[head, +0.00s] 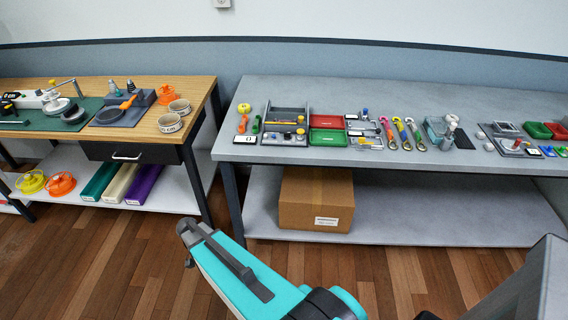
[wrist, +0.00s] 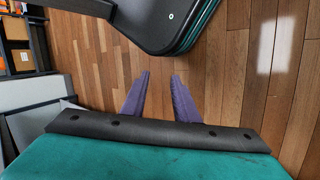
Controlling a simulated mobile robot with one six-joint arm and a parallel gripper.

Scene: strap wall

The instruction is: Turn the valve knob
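In the head view my teal arm reaches up from the bottom, in front of the grey table, and the fingers cannot be made out. I cannot pick out the valve knob for certain. Small fixtures stand on the grey table, among them a blue-grey fixture with a white top (head: 438,128) right of the wrenches. They are too small to tell which bears the knob.
The grey table (head: 400,92) holds a red tray (head: 327,121), a green tray (head: 327,139) and several coloured wrenches along its front. A cardboard box (head: 315,200) sits on its lower shelf. A wooden table (head: 193,90) with tools stands left. Floor in front is open.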

